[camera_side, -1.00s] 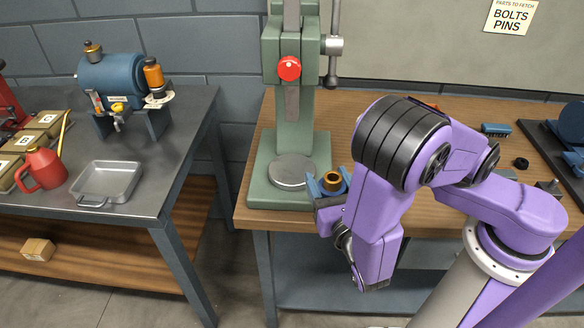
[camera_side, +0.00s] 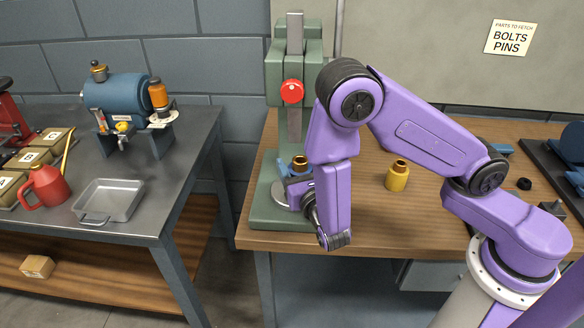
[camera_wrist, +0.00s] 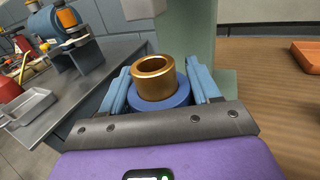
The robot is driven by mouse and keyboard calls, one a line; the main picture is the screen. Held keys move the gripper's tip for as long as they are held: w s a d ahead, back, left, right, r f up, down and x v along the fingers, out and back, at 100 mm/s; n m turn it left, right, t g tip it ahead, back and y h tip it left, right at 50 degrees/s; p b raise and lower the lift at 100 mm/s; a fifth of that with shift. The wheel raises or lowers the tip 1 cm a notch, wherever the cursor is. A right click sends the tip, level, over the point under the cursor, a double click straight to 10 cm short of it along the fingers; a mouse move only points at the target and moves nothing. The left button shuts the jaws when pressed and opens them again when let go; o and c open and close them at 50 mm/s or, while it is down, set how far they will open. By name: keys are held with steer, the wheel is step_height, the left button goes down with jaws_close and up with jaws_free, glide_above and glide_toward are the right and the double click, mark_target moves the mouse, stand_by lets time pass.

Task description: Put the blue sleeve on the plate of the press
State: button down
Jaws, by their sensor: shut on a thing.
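The blue sleeve (camera_side: 300,163) has a brass-coloured upper ring and a blue body. My gripper (camera_side: 297,174) is shut on it and holds it upright over the press plate. In the wrist view the sleeve (camera_wrist: 172,98) stands between the two light blue fingers of my gripper (camera_wrist: 160,92), its open top facing up. The round grey plate (camera_side: 279,196) on the base of the green press (camera_side: 258,212) is partly hidden by my gripper and the sleeve. I cannot tell whether the sleeve touches the plate.
A yellow sleeve (camera_side: 397,178) with a brass top stands on the wooden bench, right of my arm. The press ram (camera_side: 294,125) is above the plate, close to my gripper. A grey tray (camera_side: 108,200) and a red can (camera_side: 45,186) are on the left table.

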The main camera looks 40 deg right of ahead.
mark_target(292, 168)
steer(key=x, duration=0.3)
steer(key=shift+w+d, duration=0.15)
steer(key=shift+w, duration=0.2)
steer(key=shift+f, duration=1.7)
steer(key=shift+c, duration=1.2)
jaws_free()
steer(key=shift+f, duration=0.15)
